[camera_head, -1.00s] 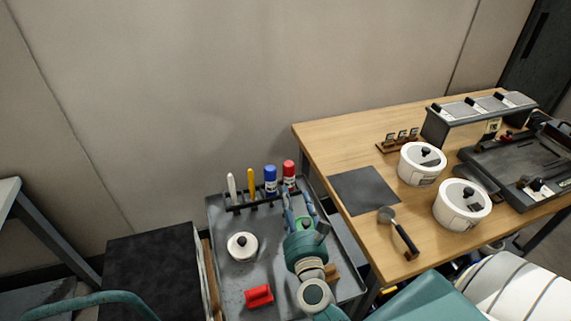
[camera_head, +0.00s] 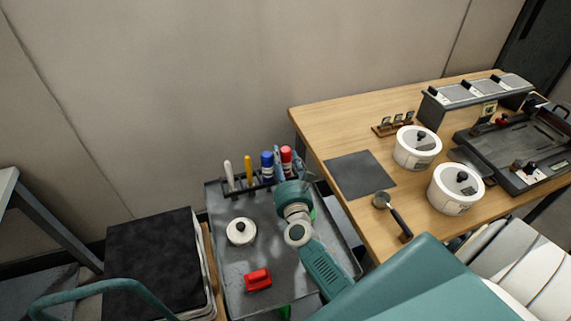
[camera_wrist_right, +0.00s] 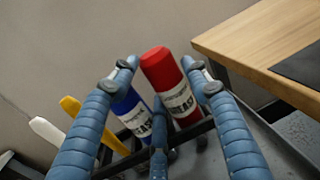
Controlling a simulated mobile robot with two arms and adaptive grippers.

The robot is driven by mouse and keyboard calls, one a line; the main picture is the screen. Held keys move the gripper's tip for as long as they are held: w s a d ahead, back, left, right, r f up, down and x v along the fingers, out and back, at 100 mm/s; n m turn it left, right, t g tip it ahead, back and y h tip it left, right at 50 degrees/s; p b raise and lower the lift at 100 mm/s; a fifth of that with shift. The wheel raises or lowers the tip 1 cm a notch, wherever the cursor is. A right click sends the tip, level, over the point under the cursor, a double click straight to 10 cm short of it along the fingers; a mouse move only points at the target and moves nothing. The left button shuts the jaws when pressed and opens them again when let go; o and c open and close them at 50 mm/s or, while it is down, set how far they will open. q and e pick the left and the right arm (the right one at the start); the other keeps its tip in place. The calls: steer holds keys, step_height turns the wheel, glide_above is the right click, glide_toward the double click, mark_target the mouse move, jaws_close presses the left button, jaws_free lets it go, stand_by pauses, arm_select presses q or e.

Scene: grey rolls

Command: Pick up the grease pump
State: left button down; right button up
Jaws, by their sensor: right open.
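A red bottle (camera_head: 286,155) and a blue bottle (camera_head: 267,162) stand in a dark rack at the back of the grey tray cart (camera_head: 221,262). In the right wrist view the red bottle (camera_wrist_right: 168,80) and the blue bottle (camera_wrist_right: 133,110) carry pale labels whose readable letters look like "GREASE". My right gripper (camera_head: 289,163) is open at the rack, by the red bottle. In the wrist view its blue fingers (camera_wrist_right: 161,76) are spread, with the red bottle in view between them and the blue one partly behind the left finger. I cannot tell whether they touch. My left gripper is out of view.
A white handle (camera_head: 229,176) and a yellow handle (camera_head: 249,169) stand left of the blue bottle. A white lidded pot (camera_head: 241,231) and a red block (camera_head: 257,280) lie on the cart. The wooden table (camera_head: 310,123) edge is close on the right.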

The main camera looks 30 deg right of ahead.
steer(key=shift+w+d, duration=0.15)
steer(key=shift+w, duration=0.25)
steer(key=shift+c, duration=0.2)
steer(key=c, duration=0.8)
steer(key=shift+r, duration=0.1)
